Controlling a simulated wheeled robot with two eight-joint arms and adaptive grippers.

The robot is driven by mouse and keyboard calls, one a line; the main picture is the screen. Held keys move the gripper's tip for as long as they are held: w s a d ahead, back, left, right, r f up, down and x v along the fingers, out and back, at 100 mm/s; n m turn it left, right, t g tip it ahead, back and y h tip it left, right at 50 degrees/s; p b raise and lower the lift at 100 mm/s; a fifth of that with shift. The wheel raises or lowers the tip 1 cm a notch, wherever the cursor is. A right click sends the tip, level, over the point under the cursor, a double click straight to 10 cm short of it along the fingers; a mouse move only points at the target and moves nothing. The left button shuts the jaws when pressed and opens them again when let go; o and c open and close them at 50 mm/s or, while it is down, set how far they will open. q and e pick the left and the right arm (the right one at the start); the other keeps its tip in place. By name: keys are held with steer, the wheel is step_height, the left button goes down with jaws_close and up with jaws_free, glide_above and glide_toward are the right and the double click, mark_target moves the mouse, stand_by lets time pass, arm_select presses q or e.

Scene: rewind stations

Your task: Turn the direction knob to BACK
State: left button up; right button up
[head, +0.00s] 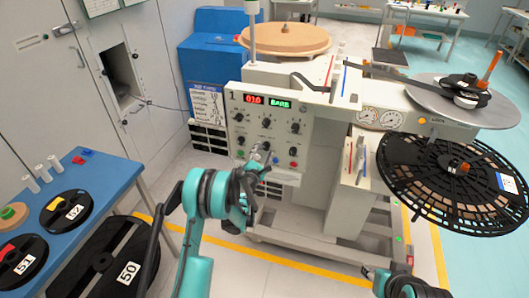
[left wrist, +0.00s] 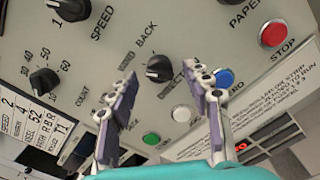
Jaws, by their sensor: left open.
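The direction knob (left wrist: 160,69) is black with a white mark on its left side, on the beige control panel (left wrist: 215,28). The word BACK is printed above it; the DIRECTION label is partly covered by a finger. I cannot tell for sure which word the knob points at. My left gripper (left wrist: 165,77) is open, its two fingers either side of the knob in the picture and apart from it. In the head view the left gripper (head: 262,158) is at the panel's lower part and hides some of it. My right gripper (head: 385,280) is only partly in view at the bottom edge.
A red STOP button (left wrist: 273,33), blue button (left wrist: 223,77), white button (left wrist: 182,113) and green button (left wrist: 151,138) lie around the knob. A speed knob (left wrist: 103,20) and count knob (left wrist: 44,82) are left.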

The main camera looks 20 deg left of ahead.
arm_select(q)
steer(key=shift+w, duration=0.65)
steer(key=c, duration=1.1)
steer(key=shift+m, duration=0.3)
steer(key=m, duration=1.1)
steer(key=shift+d, duration=0.1)
steer(key=shift+m, duration=0.4)
